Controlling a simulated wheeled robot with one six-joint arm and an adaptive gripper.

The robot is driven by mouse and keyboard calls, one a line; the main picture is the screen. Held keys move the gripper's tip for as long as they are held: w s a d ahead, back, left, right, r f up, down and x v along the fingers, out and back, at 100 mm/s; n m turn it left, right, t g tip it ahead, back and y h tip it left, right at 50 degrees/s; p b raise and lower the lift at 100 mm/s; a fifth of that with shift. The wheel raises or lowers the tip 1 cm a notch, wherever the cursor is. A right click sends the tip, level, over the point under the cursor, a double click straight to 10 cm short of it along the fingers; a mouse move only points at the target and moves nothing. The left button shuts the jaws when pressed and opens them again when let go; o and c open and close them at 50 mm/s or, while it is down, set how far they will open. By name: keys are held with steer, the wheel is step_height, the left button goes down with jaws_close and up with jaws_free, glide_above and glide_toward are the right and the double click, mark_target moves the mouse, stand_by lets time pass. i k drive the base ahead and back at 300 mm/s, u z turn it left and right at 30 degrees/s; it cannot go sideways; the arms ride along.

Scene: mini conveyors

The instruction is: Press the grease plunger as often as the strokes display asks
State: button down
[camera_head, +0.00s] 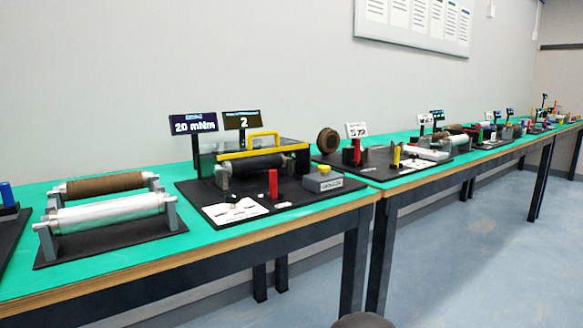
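The grease unit looks to be a small grey box (323,182) with a pale label on its front, at the right of a black station board. A small yellowish knob (323,169) on its top looks like the plunger; its height is too small to judge. My gripper is not in view.
Left of it, another display (193,124) reads "20 mNm". The board (190,192) also bears a black roller (256,165), a yellow handle (263,136), a red upright piece (273,183) and a paper sheet (234,211). Two rollers stand at left. Floor (480,250) at right is clear.

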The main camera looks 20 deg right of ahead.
mark_target(323, 169)
steer(key=k, duration=1.25)
steer(key=z, duration=0.9)
steer(key=i, duration=1.8)
steer(key=u, duration=0.95)
